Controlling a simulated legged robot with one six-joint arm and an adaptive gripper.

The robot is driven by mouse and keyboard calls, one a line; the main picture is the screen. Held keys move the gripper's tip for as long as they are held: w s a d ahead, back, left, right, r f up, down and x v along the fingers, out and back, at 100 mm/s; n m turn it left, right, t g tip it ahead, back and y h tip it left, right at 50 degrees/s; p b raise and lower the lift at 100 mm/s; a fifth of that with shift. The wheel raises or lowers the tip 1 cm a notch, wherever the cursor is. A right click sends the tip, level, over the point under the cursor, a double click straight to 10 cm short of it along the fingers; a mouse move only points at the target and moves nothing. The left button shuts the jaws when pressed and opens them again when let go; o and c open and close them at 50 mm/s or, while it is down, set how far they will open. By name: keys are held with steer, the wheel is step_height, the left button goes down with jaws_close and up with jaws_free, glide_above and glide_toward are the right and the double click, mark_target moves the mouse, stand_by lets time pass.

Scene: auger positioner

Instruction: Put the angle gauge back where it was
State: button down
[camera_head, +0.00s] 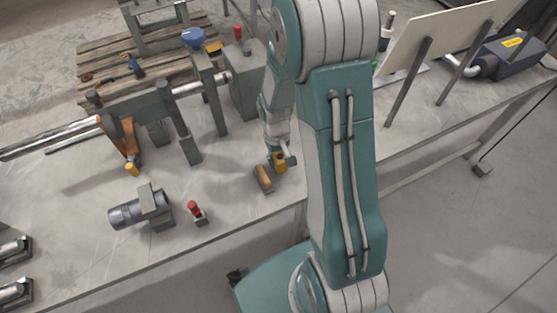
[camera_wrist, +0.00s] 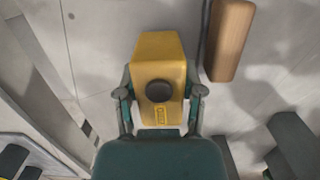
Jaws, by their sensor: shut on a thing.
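The angle gauge appears to be the yellow block with a round dark knob (camera_wrist: 158,75), centred in the wrist view. My gripper (camera_wrist: 160,98) is shut on it, one finger against each side. In the head view the yellow gauge (camera_head: 280,163) shows small at my gripper (camera_head: 279,158), low over the table near its front edge. I cannot tell whether its underside touches the table. My arm hides part of the table behind it.
A wooden block (camera_head: 263,178) lies close beside the gauge; it also shows in the wrist view (camera_wrist: 230,40). A red-topped clamp (camera_head: 197,213) and a dark motor (camera_head: 140,208) stand to the left. Grey posts (camera_head: 212,95) stand behind. Table between is clear.

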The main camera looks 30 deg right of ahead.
steer(key=shift+d+f, duration=0.2)
steer(key=shift+f, duration=0.5)
steer(key=shift+a+f, duration=0.1)
steer(key=shift+c, duration=1)
jaws_free()
